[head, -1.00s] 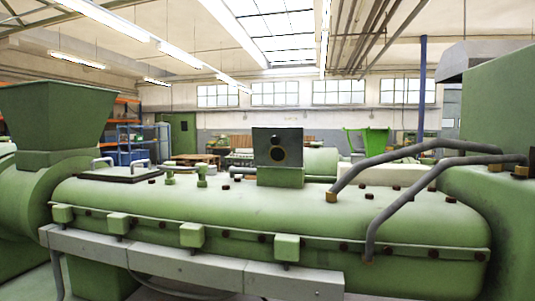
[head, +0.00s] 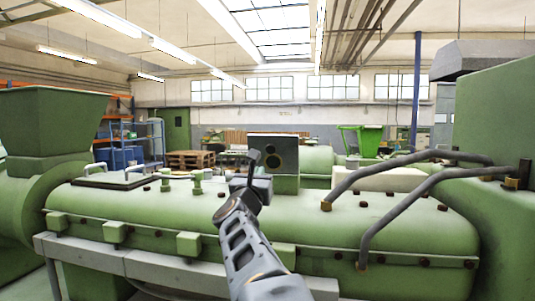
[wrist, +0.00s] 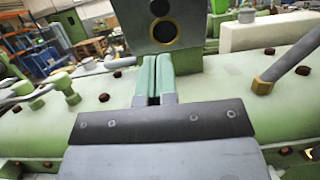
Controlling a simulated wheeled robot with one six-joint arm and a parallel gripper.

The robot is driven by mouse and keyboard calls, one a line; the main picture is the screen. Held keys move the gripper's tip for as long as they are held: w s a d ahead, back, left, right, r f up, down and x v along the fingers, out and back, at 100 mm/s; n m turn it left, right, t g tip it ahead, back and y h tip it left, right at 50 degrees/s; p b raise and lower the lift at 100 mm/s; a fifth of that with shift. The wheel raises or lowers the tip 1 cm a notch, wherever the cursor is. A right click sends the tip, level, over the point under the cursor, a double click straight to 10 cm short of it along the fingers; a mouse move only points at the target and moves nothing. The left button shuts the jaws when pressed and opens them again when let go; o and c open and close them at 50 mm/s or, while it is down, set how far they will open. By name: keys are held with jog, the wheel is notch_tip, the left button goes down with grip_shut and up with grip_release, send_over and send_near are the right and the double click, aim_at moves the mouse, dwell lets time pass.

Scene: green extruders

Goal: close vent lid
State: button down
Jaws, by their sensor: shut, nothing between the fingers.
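A dark grey upright plate (head: 273,150) with a round, yellow-ringed hole stands on a green block (head: 286,185) on top of the extruder housing. It looks like the vent lid, standing raised. In the wrist view the plate (wrist: 165,22) fills the top centre, its upper edge cut off. My gripper (head: 255,158) is in front of the plate and block in the head view, overlapping their left part. In the wrist view my gripper (wrist: 157,58) has its fingers side by side, shut and empty, pointing at the block under the plate. I cannot tell whether they touch it.
Two bent grey pipes (head: 405,163) rise over the housing on the right. Green valve fittings (head: 196,182) and a flat hatch with handles (head: 112,179) are on the left. Brown bolts dot the housing (head: 400,222). A green hopper (head: 52,122) stands far left.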

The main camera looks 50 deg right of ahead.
aim_at(270, 151)
jog(key=p+x, duration=0.5)
jog(key=x, duration=0.5)
jog(key=shift+w+d+r, duration=0.1)
jog(key=shift+w+d, duration=0.05)
jog(key=shift+w, duration=0.05)
jog(key=shift+p+x, duration=0.6)
jog(key=shift+x, duration=0.35)
